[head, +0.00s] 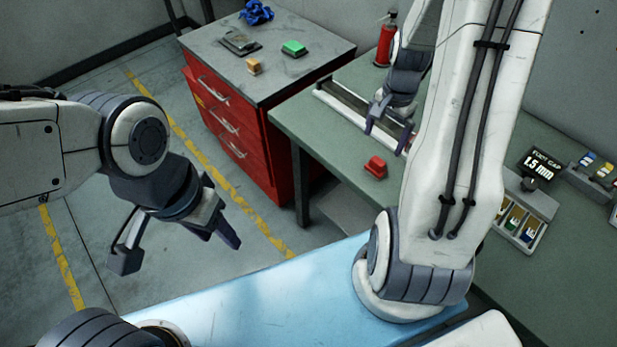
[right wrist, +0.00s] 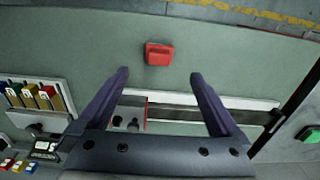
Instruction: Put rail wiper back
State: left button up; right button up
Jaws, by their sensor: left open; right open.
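No thing is marked as the rail wiper; a small red block (head: 375,167), perhaps it, lies on the green bench top (head: 330,135) beside a long pale-edged rail (head: 343,110). In the right wrist view the red block (right wrist: 158,54) lies just beyond the fingertips, apart from them. My right gripper (head: 390,130) is open and empty above the rail; its fingers also show in the right wrist view (right wrist: 160,75). The rail (right wrist: 255,104) runs behind those fingers, partly hidden. My left gripper (head: 178,248) is open and empty over the floor at the left.
A red drawer cabinet (head: 225,125) carries a green block (head: 294,48), an orange block (head: 254,66), a grey plate (head: 240,42) and a blue crumpled item (head: 256,12). A red bottle (head: 386,40) stands behind the rail.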

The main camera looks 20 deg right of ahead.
jog(key=s+a+r+n, duration=0.1)
jog(key=a+r+n, duration=0.25)
jog(key=a, duration=0.55)
jog(key=a+r+n, duration=0.3)
jog(key=a+n, duration=0.2)
jog(key=a, duration=0.4)
jog(key=s+a+r+n, duration=0.2)
jog(key=s+a+n, duration=0.4)
jog(key=s, duration=0.1)
jog(key=s+a+r+n+y, duration=0.1)
jog(key=s+a+r+n, duration=0.1)
jog(key=s+a+n, duration=0.4)
jog(key=shift+s+a+r, duration=0.2)
jog(key=shift+s+r, duration=0.2)
jog(key=shift+s, duration=0.75)
